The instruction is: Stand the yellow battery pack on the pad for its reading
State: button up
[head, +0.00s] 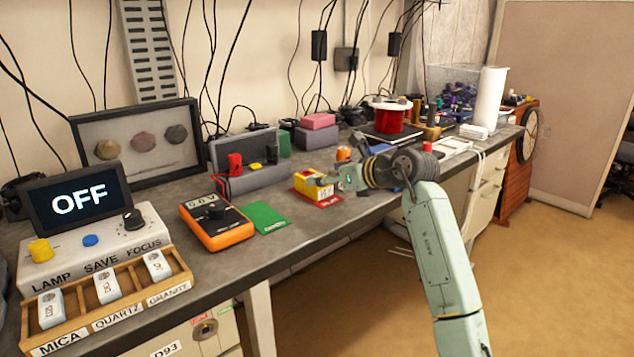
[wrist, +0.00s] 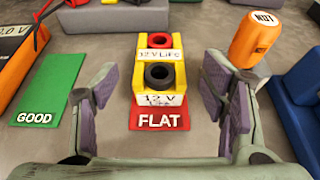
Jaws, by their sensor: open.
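The yellow battery pack (head: 309,184) stands on the red FLAT pad (head: 328,201) on the bench. In the wrist view the pack (wrist: 147,92) shows a red and a black ring-shaped terminal and white 12 V labels. The FLAT pad (wrist: 160,121) sticks out at its near end. My gripper (wrist: 162,88) is open, with one finger on each side of the pack and gaps showing. In the head view my gripper (head: 328,181) is at the pack's right. The green GOOD pad (head: 265,217) lies bare to the left. The orange meter (head: 216,225) appears to read 0.0 V.
A grey box with red and black clips (head: 255,177) stands behind the pads. A sample rack (head: 107,300) and a console reading OFF (head: 100,245) fill the left end.

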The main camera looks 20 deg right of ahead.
jog(key=b+v, duration=0.1)
jog(key=v, duration=0.5)
dwell(2.0)
